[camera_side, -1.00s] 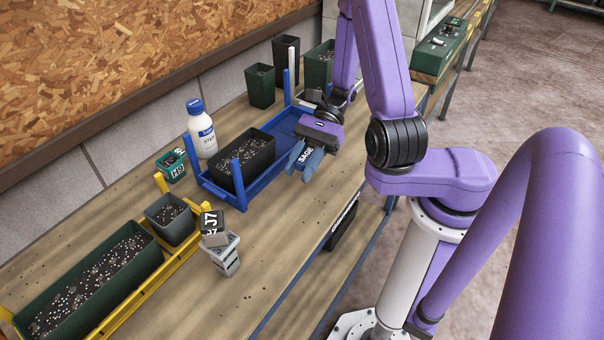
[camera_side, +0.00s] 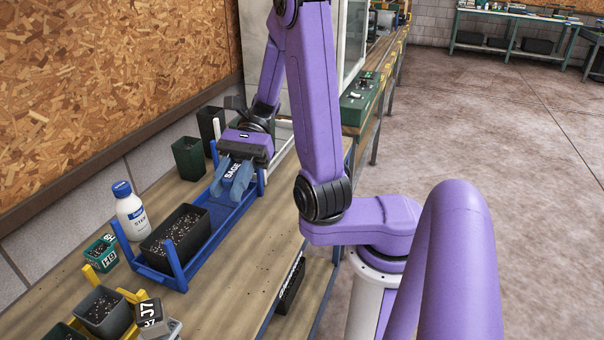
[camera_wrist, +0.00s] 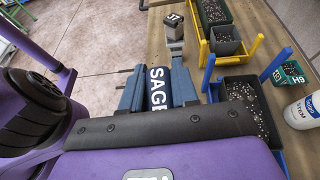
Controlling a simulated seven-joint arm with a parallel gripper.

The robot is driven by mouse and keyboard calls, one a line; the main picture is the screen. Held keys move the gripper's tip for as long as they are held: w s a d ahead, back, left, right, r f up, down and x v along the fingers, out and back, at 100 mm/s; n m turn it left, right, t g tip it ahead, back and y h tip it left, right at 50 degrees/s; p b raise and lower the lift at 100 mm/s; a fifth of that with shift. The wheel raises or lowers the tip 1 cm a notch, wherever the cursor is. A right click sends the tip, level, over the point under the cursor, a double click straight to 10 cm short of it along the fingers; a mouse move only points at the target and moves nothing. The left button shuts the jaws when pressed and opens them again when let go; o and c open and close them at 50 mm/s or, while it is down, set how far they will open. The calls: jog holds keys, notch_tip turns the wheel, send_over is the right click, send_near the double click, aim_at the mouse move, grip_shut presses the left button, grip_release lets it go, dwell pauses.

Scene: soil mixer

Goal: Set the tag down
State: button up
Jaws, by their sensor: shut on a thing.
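The tag is a dark blue piece with white "SAGE" lettering (camera_side: 233,171). My gripper (camera_side: 231,188) is shut on it, with one blue-grey finger on each side. In the side view they are over the far, empty end of the blue tray (camera_side: 224,216); I cannot tell how high above it. The tag also shows between the fingers in the wrist view (camera_wrist: 158,86). A black trough of speckled soil (camera_side: 176,232) stands in the near part of the tray. The tag's underside is hidden.
A white bottle with a blue cap (camera_side: 131,212) stands left of the tray. A green pot (camera_side: 188,158) stands beyond it. A small teal pot (camera_side: 101,253), a grey pot (camera_side: 103,311) and a black "J7" block (camera_side: 151,314) are nearer. Blue corner posts rise from the tray.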

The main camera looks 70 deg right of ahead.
notch_tip(320, 180, up, 4)
jog(key=shift+f, duration=0.15)
jog(key=shift+w+d+r, duration=0.1)
jog(key=shift+w+r, duration=0.05)
jog(key=shift+r, duration=0.15)
jog(key=w+d+m+t+h, duration=0.4)
jog(key=w+d+m+t, duration=0.25)
jog(key=d, duration=0.25)
jog(key=w+d+m+t+h, duration=0.3)
jog(key=w+d+m+t, duration=0.35)
jog(key=d, duration=0.25)
jog(key=s+d+m+g+h, duration=0.1)
jog(key=s+d+m+h, duration=0.35)
jog(key=d, duration=0.35)
jog(key=s+d+m+g+h, duration=0.1)
jog(key=s+d+m+h, duration=0.2)
jog(key=d+m+h, duration=0.4)
jog(key=s+d+m+h, duration=0.3)
jog(key=s+d+h, duration=0.1)
jog(key=d, duration=0.5)
jog(key=shift+g+h, duration=0.25)
jog(key=shift+g, duration=0.05)
jog(key=shift+s+d+f, duration=0.1)
jog(key=shift+f, duration=3.4)
jog(key=shift+s+d+f, duration=0.1)
jog(key=shift+d+f, duration=0.05)
jog(key=shift+f, duration=3.3)
jog(key=shift+s+d+f, duration=0.1)
jog(key=shift+f, duration=3.4)
